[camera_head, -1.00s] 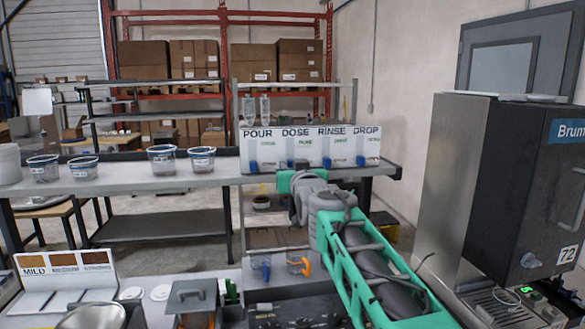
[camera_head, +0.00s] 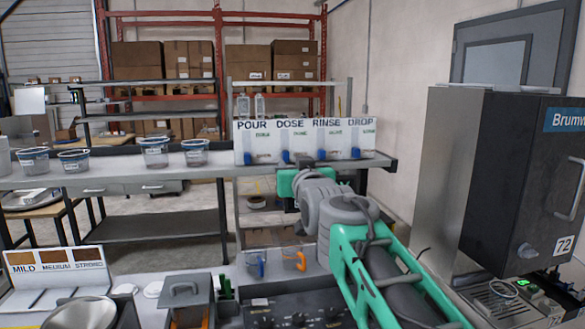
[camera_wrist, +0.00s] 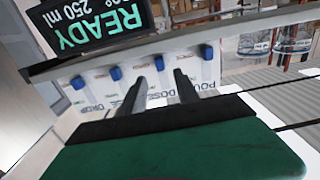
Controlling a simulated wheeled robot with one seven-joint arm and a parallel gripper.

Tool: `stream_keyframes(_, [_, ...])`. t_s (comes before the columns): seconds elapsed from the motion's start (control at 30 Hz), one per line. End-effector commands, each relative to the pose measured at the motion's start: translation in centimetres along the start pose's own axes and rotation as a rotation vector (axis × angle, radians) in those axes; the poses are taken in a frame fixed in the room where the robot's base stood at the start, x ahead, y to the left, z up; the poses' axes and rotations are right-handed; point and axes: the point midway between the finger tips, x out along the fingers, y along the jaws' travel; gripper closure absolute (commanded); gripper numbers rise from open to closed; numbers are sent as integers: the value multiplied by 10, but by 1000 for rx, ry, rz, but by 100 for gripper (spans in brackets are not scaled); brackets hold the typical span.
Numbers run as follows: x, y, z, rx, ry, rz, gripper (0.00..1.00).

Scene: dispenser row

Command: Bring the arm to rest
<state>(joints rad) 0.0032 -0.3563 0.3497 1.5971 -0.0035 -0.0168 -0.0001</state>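My arm in green and grey reaches up from the lower right in the head view. Its end, my gripper, is mostly hidden behind the grey wrist joint there; a green part of it (camera_head: 287,183) shows just below the dispenser row. In the wrist view my gripper (camera_wrist: 159,77) has two dark fingers standing apart, with nothing seen between them. The dispenser panel marked POUR, DOSE, RINSE, DROP (camera_head: 304,132) stands on the back bench. It appears upside down beyond the fingers in the wrist view (camera_wrist: 108,88).
Several clear tubs, one here (camera_head: 154,153), stand on the back bench (camera_head: 120,179). Cups with a blue handle (camera_head: 256,263) and an orange handle (camera_head: 294,259) stand below. A machine (camera_head: 500,185) fills the right side. A READY display (camera_wrist: 92,18) shows in the wrist view.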

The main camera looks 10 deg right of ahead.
Motion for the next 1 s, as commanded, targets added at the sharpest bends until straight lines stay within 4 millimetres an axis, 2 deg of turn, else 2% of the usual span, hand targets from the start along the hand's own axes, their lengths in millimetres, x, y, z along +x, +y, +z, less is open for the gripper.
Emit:
stream_keyframes(0.07, [0, 0, 0, 0, 0, 0, 62])
stream_keyframes(0.17, [0, 0, 18, -2, -74, 0, 62])
stream_keyframes(0.27, [-8, 0, 75, -4, -269, 0, 62])
stream_keyframes(0.3, [-14, 0, 107, -4, -360, 0, 62])
stream_keyframes(0.37, [-30, 1, 158, -5, -507, 0, 62])
stream_keyframes(0.4, [-45, 1, 191, -5, -604, 0, 62])
stream_keyframes(0.47, [-73, 1, 236, -6, -747, 0, 62])
stream_keyframes(0.5, [-96, 1, 264, -6, -840, -1, 62])
stream_keyframes(0.57, [-134, 1, 302, -6, -974, -1, 62])
stream_keyframes(0.6, [-161, 0, 324, -6, -1058, -2, 62])
stream_keyframes(0.67, [-202, 0, 352, -7, -1176, -3, 62])
stream_keyframes(0.7, [-230, 0, 369, -7, -1243, -4, 62])
stream_keyframes(0.8, [-288, -1, 398, -9, -1352, -6, 62])
stream_keyframes(0.83, [-299, -1, 403, -9, -1359, -6, 62])
stream_keyframes(0.9, [-315, -2, 405, -11, -1344, -8, 62])
stream_keyframes(1.0, [-309, -3, 385, -13, -1279, -11, 62])
